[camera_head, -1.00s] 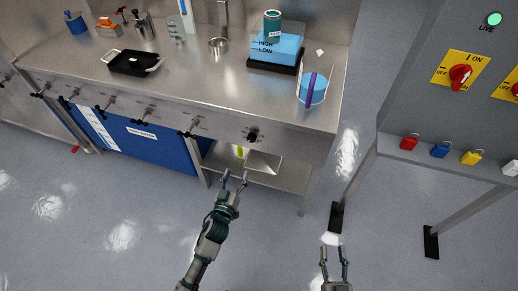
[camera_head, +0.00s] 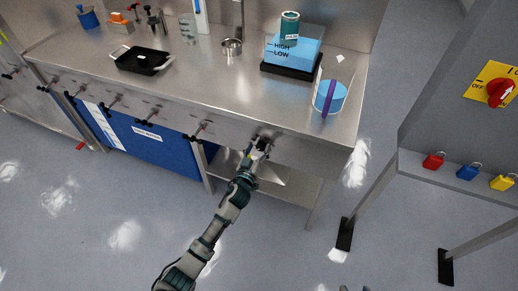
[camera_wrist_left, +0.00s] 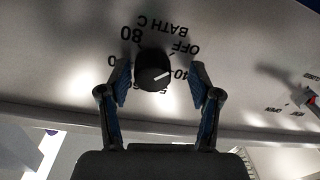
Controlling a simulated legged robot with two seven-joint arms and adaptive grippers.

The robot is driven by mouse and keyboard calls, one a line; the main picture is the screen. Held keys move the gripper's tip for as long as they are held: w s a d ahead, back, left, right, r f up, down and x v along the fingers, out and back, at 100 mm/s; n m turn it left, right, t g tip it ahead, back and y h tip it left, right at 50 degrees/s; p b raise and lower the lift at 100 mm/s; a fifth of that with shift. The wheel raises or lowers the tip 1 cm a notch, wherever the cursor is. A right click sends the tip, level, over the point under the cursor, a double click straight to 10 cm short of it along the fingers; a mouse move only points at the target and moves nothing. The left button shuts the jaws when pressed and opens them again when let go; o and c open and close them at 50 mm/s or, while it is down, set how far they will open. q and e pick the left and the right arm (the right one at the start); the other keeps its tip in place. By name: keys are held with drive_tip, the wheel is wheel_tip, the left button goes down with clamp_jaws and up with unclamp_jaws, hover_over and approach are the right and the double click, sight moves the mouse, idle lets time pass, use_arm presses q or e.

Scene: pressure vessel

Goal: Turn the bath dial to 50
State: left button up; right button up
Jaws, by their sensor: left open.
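The bath dial (camera_wrist_left: 153,70) is a round black knob with a white pointer line on the bench's front panel. In the left wrist view its pointer aims right, towards the 40 mark. OFF, 80 and BATH C show around it; the marks below it are partly hidden. My left gripper (camera_head: 261,142) is at the panel and covers most of the dial in the head view. In the left wrist view its open fingers stand either side of the dial, with visible gaps. My right gripper (camera_head: 355,288) shows only two separated fingertips at the bottom edge.
The steel bench (camera_head: 215,85) carries a blue water bath (camera_head: 292,50), a beaker of blue liquid (camera_head: 330,95) and a black tray (camera_head: 142,60). Several valve handles line its front. A grey panel stand (camera_head: 450,110) with padlocks is at the right; floor between is clear.

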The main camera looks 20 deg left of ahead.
use_arm(q)
drive_tip(key=shift+d+r, duration=0.15)
drive_tip(key=shift+d, duration=0.35)
drive_tip(key=shift+c, duration=0.4)
drive_tip(key=shift+d, duration=0.1)
drive_tip(key=c, duration=1.1)
drive_tip(key=shift+o, duration=0.2)
drive_tip(key=shift+a, duration=0.4)
use_arm(e)
drive_tip(key=shift+w+d, duration=0.1)
drive_tip(key=shift+d, duration=0.1)
use_arm(q)
drive_tip(key=shift+m, duration=0.3)
use_arm(e)
drive_tip(key=shift+d, duration=0.1)
